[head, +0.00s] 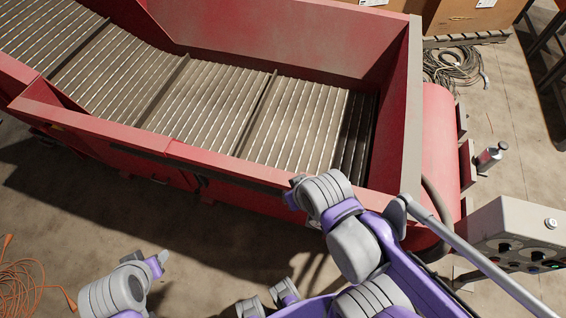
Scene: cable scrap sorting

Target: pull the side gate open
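The red machine (110,140) has a long near side wall with a seam partway along it. The right part of this wall (225,163) looks like the side gate, but I cannot tell its exact edges. It stands upright, with no visible gap at the seam. My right gripper (296,191) is at the wall's top edge, toward its right end. My wrist hides most of its fingers, so contact and opening are unclear. My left gripper (160,262) is low at the left, over the floor and apart from the machine. Its fingers are too small to read.
A slatted conveyor bed (220,100) inside the machine is empty. A grey bar (470,255) slants beside my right arm. A control box (520,235) stands at the right. Orange cable (22,288) lies at lower left. The floor before the wall (90,220) is clear.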

